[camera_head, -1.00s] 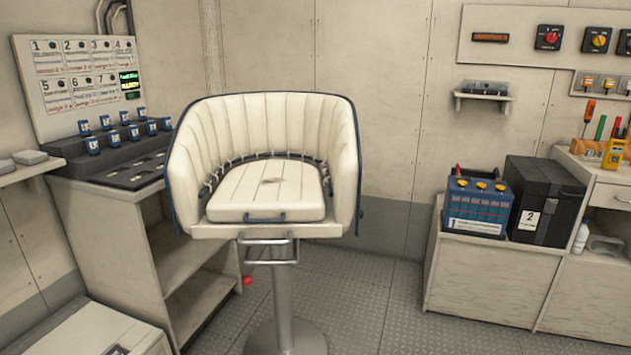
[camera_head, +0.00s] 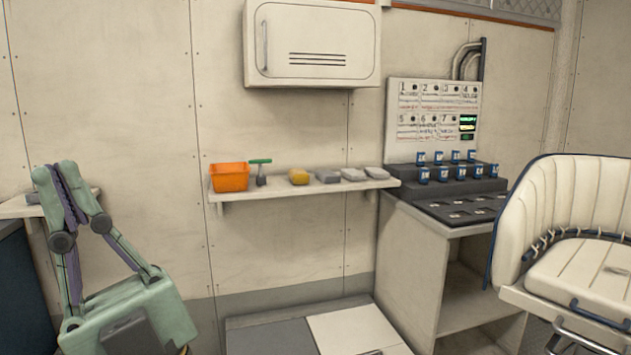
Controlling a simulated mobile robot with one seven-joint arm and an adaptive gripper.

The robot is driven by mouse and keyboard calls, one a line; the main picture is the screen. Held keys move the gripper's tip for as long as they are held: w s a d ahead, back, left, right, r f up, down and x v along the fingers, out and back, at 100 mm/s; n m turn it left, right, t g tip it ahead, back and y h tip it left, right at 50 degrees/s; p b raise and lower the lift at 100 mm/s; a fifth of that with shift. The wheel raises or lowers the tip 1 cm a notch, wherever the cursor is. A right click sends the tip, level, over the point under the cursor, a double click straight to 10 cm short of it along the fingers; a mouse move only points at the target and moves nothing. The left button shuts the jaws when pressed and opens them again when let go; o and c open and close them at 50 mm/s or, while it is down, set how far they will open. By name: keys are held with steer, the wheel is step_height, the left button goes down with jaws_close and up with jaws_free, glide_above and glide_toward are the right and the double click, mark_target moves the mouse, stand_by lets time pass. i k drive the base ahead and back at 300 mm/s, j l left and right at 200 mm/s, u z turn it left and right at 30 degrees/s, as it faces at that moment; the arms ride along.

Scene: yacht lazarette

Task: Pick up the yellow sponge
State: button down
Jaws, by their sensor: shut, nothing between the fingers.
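The yellow sponge (camera_head: 299,177) lies on a pale wall shelf (camera_head: 375,184), near the middle of the picture. It sits between a green-handled tool (camera_head: 261,172) on its left and a grey block (camera_head: 328,177) on its right. The sponge's top and front face are visible and nothing covers it. I cannot make out my gripper in this view, so I cannot see its fingers or its place relative to the sponge.
An orange bin (camera_head: 229,177) stands at the shelf's left end. Pale grey pads (camera_head: 353,174) lie toward its right end. A white cabinet (camera_head: 312,43) hangs above. A bench with blue-capped items (camera_head: 423,175) and a cream seat (camera_head: 570,220) stand right.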

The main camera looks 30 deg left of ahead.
mark_target(297, 176)
steer(key=i+j, duration=0.25)
steer(key=i, duration=0.55)
steer(key=i+j+u, duration=0.15)
steer(key=i, duration=0.65)
steer(key=i+j, duration=0.2)
steer(key=i, duration=0.6)
